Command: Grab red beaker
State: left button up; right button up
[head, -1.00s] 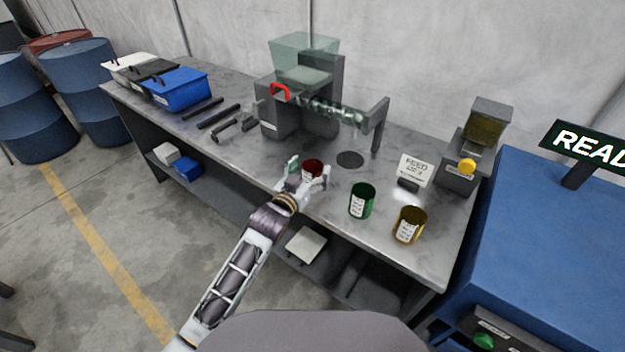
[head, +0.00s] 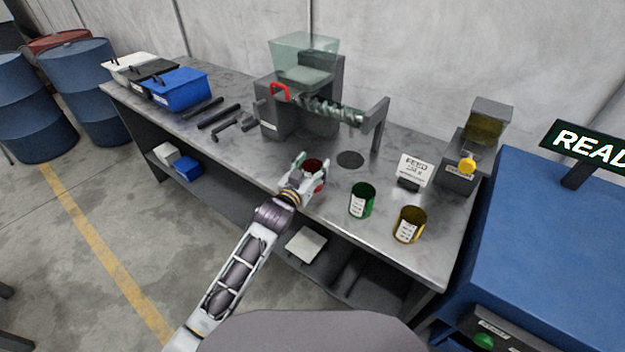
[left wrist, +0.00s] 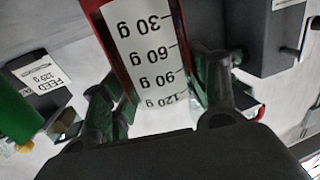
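The red beaker (head: 313,166) stands upright near the front edge of the grey bench, partly hidden by my gripper. In the left wrist view the red beaker (left wrist: 147,50) fills the top middle, its white gram-scale label facing the camera. My left gripper (head: 311,172) is at the beaker, with one finger on each side of it. In the left wrist view the gripper (left wrist: 163,95) looks open around the beaker, with little gap; contact is not clear. My right gripper is not in view.
A green beaker (head: 362,200) and a yellow beaker (head: 409,224) stand to the right on the bench. Behind is a machine with a clear hopper (head: 303,55) and an auger (head: 330,110). A feed sign (head: 414,170) stands right of a dark round spot (head: 350,159).

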pick_arm(q)
jog(key=c, duration=0.8)
jog(key=shift+o, duration=0.2)
jog(key=shift+r, duration=0.15)
notch_tip(320, 180, up, 10)
jog(key=shift+p, duration=0.4)
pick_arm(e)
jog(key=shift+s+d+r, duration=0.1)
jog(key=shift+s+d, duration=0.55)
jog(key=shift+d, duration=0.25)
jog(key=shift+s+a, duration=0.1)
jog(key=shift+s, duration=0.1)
